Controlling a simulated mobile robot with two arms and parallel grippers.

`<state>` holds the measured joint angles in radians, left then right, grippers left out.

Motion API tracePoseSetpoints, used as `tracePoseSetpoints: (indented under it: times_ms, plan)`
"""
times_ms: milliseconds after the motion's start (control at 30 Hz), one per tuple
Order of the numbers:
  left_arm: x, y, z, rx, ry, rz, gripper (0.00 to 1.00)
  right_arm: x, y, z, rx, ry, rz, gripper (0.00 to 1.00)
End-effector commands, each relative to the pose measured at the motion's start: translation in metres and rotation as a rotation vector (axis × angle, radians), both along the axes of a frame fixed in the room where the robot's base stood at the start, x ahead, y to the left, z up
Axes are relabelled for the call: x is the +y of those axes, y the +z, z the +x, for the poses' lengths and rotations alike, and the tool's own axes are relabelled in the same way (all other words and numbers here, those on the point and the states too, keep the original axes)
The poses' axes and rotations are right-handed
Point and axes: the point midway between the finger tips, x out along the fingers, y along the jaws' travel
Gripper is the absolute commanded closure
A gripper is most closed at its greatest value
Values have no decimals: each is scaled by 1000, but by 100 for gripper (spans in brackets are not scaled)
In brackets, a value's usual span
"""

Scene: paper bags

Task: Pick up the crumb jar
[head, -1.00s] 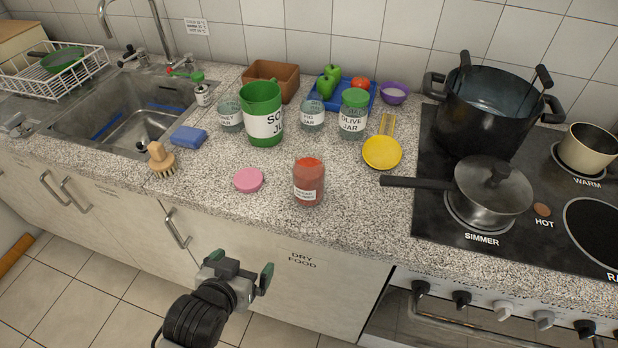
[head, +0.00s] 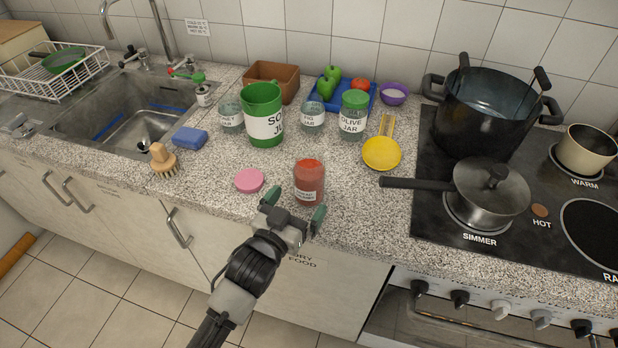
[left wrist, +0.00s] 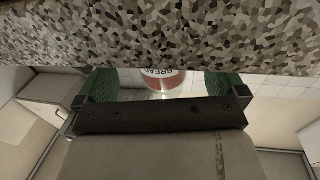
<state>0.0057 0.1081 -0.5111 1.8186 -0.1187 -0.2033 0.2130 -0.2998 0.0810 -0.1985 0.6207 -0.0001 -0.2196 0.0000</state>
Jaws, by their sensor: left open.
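The crumb jar (head: 309,180) is a glass jar with reddish contents and a white label, standing upright near the counter's front edge. In the left wrist view the jar (left wrist: 178,83) shows upside down between the fingers, with "BREAD" readable on its label. My left gripper (head: 294,208) is open and empty, at the counter's front edge just in front of the jar. Its green-padded fingers also show spread apart in the left wrist view (left wrist: 160,87). I cannot tell whether either finger touches the jar. My right gripper is not in view.
A pink lid (head: 250,180) lies left of the jar. Behind stand a green soup jug (head: 263,100) and an olive jar (head: 353,122). A yellow scoop (head: 381,154) lies at the back right. A pan handle (head: 405,182) reaches left from the stove.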

Motion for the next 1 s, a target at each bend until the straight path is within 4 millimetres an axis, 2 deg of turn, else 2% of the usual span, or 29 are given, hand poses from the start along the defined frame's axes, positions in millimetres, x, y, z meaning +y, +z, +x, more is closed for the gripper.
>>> tracePoseSetpoints:
  times_ms: [100,233,533,1000]
  plan:
    - [-8,5,19,-1,0,0,0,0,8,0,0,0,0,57]
    - [-16,3,33,0,0,-1,0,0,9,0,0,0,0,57]
    - [-18,1,38,0,0,-1,0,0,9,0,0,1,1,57]
    - [-18,3,38,-4,0,-2,68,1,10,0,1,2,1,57]
